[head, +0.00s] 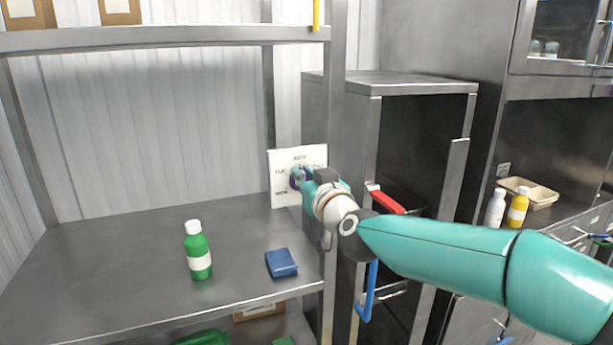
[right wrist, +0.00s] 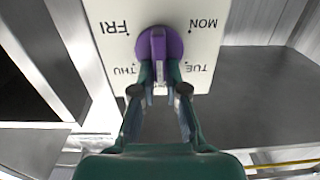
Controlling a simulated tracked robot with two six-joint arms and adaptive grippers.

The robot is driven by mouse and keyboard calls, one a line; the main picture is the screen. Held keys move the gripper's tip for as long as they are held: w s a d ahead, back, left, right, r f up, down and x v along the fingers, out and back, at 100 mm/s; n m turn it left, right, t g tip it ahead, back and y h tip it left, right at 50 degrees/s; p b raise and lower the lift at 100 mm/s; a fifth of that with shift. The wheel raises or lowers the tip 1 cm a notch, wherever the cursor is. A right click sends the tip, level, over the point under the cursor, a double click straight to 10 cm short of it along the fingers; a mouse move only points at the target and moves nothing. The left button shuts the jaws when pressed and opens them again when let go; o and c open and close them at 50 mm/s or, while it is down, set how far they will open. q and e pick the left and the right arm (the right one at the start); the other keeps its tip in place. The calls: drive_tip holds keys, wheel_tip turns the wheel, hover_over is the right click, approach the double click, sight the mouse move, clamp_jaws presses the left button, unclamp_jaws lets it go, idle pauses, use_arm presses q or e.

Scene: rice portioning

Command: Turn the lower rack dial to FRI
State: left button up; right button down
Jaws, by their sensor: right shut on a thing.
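The purple dial (right wrist: 155,45) sits on a white panel (right wrist: 205,100) in the right wrist view. FRI is printed left of it, MON right, THU lower left and TUE lower right, appearing upside down. My right gripper (right wrist: 160,68) is shut on the dial's knob. In the head view the panel (head: 285,201) is on the rack post, and my right gripper (head: 301,177) covers most of the dial. The knob stands roughly upright in the wrist view; which label it points to I cannot tell. My left gripper is out of view.
A steel cabinet (head: 410,85) stands behind my right arm. White (head: 495,208) and yellow (head: 517,208) bottles stand beside a tray (head: 541,197) at right. The shelf's left side is clear.

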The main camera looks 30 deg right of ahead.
drive_tip(key=shift+d, duration=0.1)
drive_tip(key=shift+m, duration=0.3)
drive_tip(key=shift+s+d+f+m+b, duration=0.1)
drive_tip(key=shift+d+f+m+b, duration=0.35)
drive_tip(key=shift+m+b, duration=2.45)
drive_tip(key=shift+f+m+b, duration=0.75)
drive_tip(key=shift+f+m, duration=0.05)
drive_tip(key=shift+m, duration=4.15)
drive_tip(key=shift+s+d+f+m+b, duration=0.1)
drive_tip(key=shift+d+f+m+b, duration=0.35)
drive_tip(key=shift+m+b, duration=2.45)
drive_tip(key=shift+a+f+m+p, duration=0.2)
drive_tip(key=shift+m+p, duration=0.85)
drive_tip(key=c, duration=1.2)
unclamp_jaws()
drive_tip(key=shift+d+r, duration=0.1)
